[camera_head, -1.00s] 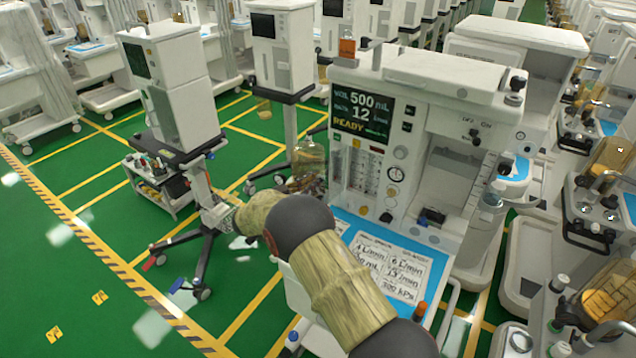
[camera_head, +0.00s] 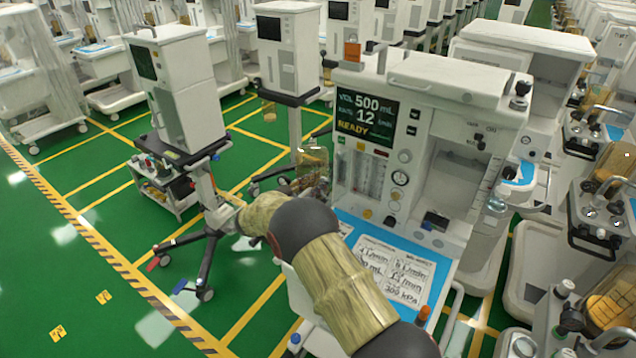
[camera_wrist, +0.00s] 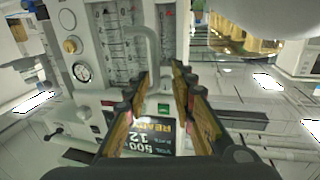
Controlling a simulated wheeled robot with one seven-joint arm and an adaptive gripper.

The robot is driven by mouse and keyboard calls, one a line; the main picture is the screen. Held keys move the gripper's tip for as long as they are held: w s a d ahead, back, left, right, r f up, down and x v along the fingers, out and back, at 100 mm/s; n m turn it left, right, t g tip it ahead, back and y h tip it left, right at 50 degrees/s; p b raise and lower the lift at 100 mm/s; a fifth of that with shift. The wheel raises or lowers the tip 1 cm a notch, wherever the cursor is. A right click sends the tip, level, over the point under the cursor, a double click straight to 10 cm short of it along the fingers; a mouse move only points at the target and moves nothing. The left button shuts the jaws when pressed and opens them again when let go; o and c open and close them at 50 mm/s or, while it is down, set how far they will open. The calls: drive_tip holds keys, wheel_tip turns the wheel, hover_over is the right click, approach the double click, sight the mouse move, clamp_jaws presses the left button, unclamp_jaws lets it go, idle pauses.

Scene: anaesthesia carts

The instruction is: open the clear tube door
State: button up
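The clear tube door (camera_head: 367,173) covers the flow tubes on the front of the anaesthesia machine, below its READY screen. It looks shut in the head view. In the wrist view the tubes (camera_wrist: 122,45) stand at the top, with a grey bar handle (camera_wrist: 152,42) in front of them. My gripper (camera_wrist: 158,75) is open, its two fingers spread on either side of the handle's lower end. Whether they touch the handle I cannot tell. In the head view my gripper cannot be made out clearly; my arm fills the lower middle.
The READY screen (camera_head: 367,115) is above the tubes and a round gauge (camera_head: 400,179) is to their right. An amber canister (camera_head: 311,165) sticks out at the machine's left. A blue-edged work surface (camera_head: 350,222) lies below.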

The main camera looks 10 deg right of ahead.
drive_tip(key=v, duration=1.2)
drive_tip(key=shift+w, duration=0.1)
